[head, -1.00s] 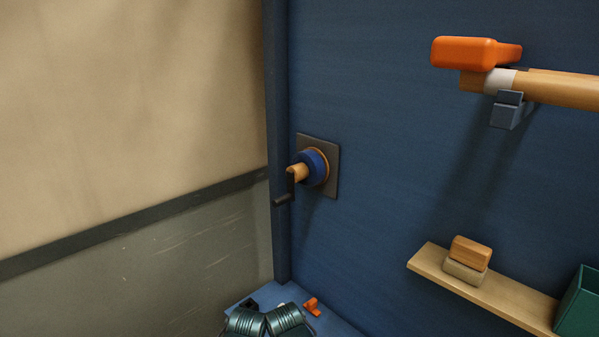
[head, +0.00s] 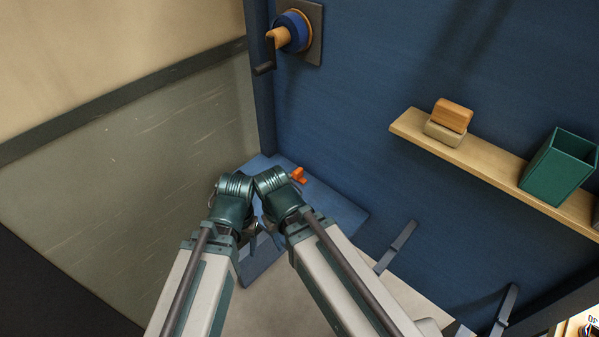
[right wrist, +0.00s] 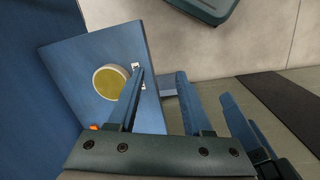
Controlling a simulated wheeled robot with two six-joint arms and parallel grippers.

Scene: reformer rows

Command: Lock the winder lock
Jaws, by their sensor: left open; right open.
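The winder (head: 292,31), a blue hub with a tan ring and a dark crank handle, is mounted on the blue wall at the top. An orange lever-like piece (head: 298,175) stands on the blue ledge (head: 335,205); I cannot tell whether it is the winder lock. A sliver of orange (right wrist: 94,127) also shows in the right wrist view. My left gripper (head: 254,230) and right gripper (head: 267,222) are close together over the ledge, mostly hidden by their wrists. In the right wrist view my right gripper (right wrist: 160,80) is open and empty, with the left gripper's fingers (right wrist: 245,120) beside it.
A wooden shelf (head: 492,165) on the right holds stacked blocks (head: 450,120) and a green bin (head: 560,165). A round yellowish disc (right wrist: 110,81) sits on the blue ledge. A grey panel (head: 130,160) closes off the left side. The wall between winder and shelf is clear.

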